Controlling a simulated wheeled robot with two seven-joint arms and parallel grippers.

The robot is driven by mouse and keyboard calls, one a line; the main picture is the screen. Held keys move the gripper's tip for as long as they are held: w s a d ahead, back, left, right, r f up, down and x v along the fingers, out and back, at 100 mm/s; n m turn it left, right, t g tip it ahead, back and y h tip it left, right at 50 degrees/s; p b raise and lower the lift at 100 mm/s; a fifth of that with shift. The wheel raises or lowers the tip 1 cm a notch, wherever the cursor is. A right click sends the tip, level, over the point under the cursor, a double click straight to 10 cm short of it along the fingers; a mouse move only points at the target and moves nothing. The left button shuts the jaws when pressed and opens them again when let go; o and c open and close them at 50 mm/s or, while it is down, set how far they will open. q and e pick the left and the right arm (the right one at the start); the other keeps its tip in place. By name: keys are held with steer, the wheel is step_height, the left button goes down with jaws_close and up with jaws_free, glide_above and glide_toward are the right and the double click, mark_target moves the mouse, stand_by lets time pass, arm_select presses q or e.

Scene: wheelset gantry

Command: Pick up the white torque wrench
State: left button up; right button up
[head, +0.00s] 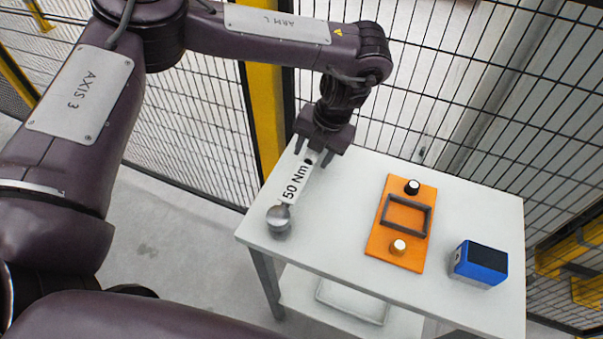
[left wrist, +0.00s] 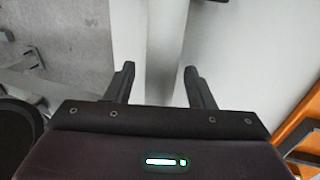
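The white torque wrench (head: 294,186), marked "50 Nm", lies along the left edge of the white table, its round metal head (head: 279,217) toward the front. My left gripper (head: 316,158) is at the wrench's far end, pointing down, with its fingers apart. In the left wrist view, the two fingertips of my left gripper (left wrist: 158,72) stand on either side of the pale wrench shaft (left wrist: 165,35), with a gap showing beside it. I cannot tell how far down the fingers reach. The wrench's far end is partly hidden by the gripper. My right gripper is not in view.
On the white table (head: 345,215) lies an orange plate (head: 417,250) with a dark frame and two knobs. A blue box (head: 478,264) with a black top stands to its right. A wire mesh fence (head: 455,75) with yellow posts stands close behind the table.

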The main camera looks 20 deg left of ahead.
arm_select(q)
steer(key=c, duration=1)
jaws_close()
steer(key=shift+r, duration=0.15)
